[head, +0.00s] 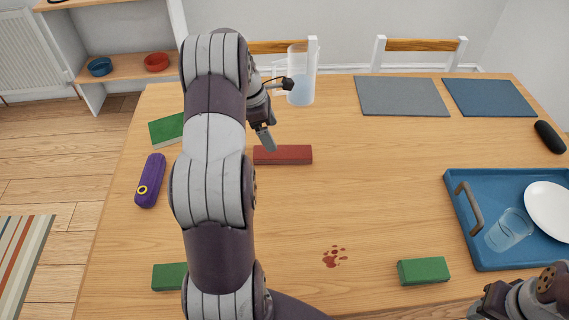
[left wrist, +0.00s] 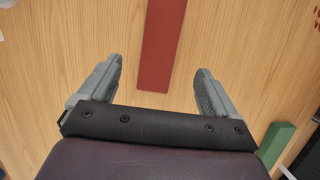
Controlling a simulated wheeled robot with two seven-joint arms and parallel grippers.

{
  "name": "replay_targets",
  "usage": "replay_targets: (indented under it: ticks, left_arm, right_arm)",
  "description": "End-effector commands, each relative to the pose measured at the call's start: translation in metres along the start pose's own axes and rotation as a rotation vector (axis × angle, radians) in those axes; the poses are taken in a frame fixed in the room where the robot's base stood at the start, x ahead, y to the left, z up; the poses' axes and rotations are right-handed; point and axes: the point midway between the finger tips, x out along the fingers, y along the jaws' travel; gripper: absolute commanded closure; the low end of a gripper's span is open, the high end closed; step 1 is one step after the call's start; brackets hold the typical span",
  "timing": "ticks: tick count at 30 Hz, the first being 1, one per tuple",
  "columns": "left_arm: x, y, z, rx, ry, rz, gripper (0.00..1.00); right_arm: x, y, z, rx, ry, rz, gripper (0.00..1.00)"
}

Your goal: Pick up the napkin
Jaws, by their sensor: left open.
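My left gripper (head: 276,112) is open and empty above the table, just behind the red piece in the head view. In the left wrist view the red piece (left wrist: 162,42) runs lengthwise and its near end lies between the open fingers (left wrist: 159,66), with wood showing on both sides. The fingers do not touch it. Part of my right arm (head: 525,300) shows at the lower right; its jaws cannot be made out.
A clear pitcher (head: 301,80) stands just behind my left gripper. A blue tray (head: 490,255) with a glass (head: 510,230) and a white plate (head: 552,208) is at right. A purple case (head: 150,181) and a green block (head: 423,270) lie nearer the edges.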

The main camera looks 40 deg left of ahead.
Motion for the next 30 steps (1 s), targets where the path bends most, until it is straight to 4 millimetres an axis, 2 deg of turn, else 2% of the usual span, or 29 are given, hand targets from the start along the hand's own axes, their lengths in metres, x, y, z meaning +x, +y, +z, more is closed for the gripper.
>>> replay_targets:
  ticks: [3,8,13,16,22,23,27,28,30]
  left_arm:
    - [0.019,0.0,0.002,0.003,0.0,0.001,0.08]
    - [0.038,-0.001,0.003,0.005,0.002,0.001,0.08]
    - [0.07,-0.002,0.006,0.007,0.002,0.001,0.08]
    - [0.078,-0.002,0.006,0.007,0.003,0.005,0.08]
    - [0.079,-0.001,0.006,0.007,0.003,0.005,0.08]
    - [0.079,-0.001,0.006,0.007,0.003,0.005,0.15]
    - [0.079,-0.002,0.006,0.008,0.003,0.005,0.61]
    - [0.079,-0.002,0.006,0.008,0.003,0.005,0.68]
    - [0.079,-0.002,0.006,0.008,0.003,0.005,0.69]
  right_arm:
    - [-0.002,0.0,-0.001,0.0,0.004,0.0,0.57]
    - [-0.001,0.0,-0.001,0.0,0.003,0.0,0.57]
    - [0.002,0.0,-0.001,0.0,0.003,0.0,0.57]
    - [0.002,0.0,-0.001,0.0,0.003,0.0,0.57]
    - [0.002,0.0,-0.001,0.0,0.003,0.0,0.57]
    - [0.002,0.0,-0.001,0.0,0.003,0.0,0.57]
    - [0.002,0.0,-0.001,0.0,0.003,0.0,0.57]
    - [0.002,0.0,-0.001,0.0,0.003,0.0,0.57]
    - [0.002,0.0,-0.001,0.0,0.003,0.0,0.57]
